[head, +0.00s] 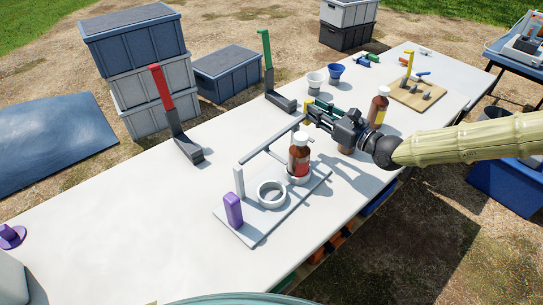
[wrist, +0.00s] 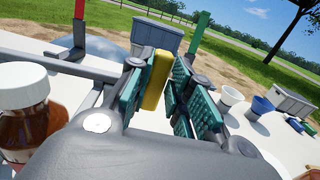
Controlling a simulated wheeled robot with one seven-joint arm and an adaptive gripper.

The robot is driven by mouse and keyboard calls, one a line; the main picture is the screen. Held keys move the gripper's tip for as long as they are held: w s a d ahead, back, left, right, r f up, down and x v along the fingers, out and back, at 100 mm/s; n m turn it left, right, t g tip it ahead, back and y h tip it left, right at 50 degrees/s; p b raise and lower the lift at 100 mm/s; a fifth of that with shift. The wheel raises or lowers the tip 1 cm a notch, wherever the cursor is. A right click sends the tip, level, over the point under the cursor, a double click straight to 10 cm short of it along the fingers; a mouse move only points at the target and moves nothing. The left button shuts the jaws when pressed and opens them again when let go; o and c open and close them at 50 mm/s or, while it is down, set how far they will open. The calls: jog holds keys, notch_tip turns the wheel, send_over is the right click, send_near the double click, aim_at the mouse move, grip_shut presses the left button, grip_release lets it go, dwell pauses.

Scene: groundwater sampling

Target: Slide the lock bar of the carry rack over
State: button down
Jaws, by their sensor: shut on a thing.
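The carry rack (head: 250,230) is a light grey plate on the white table, with an upright post (head: 239,181) and an empty white ring (head: 271,194). A brown bottle with a white cap (head: 299,158) stands upright in a second ring. The grey lock bar (head: 270,142) runs along the rack's far side. My gripper (head: 314,110) is at the bar's right end, shut on a yellow grip (wrist: 156,78) between its teal pads. Whether the grip joins the bar is partly hidden. The bottle also shows close by at left in the wrist view (wrist: 25,115).
A purple block (head: 233,210) stands at the rack's front left corner. Another brown bottle (head: 378,108) stands right of my gripper. Red-handled (head: 170,105) and green-handled (head: 270,75) stands and two cups (head: 335,72) are behind.

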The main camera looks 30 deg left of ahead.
jog(key=shift+w+d, duration=0.25)
jog(key=shift+w, duration=0.75)
jog(key=shift+w+d, duration=0.25)
jog(key=shift+w, duration=0.65)
jog(key=c, duration=1.2)
grip_release()
jog(key=shift+r, duration=0.1)
notch_tip(320, 180, up, 10)
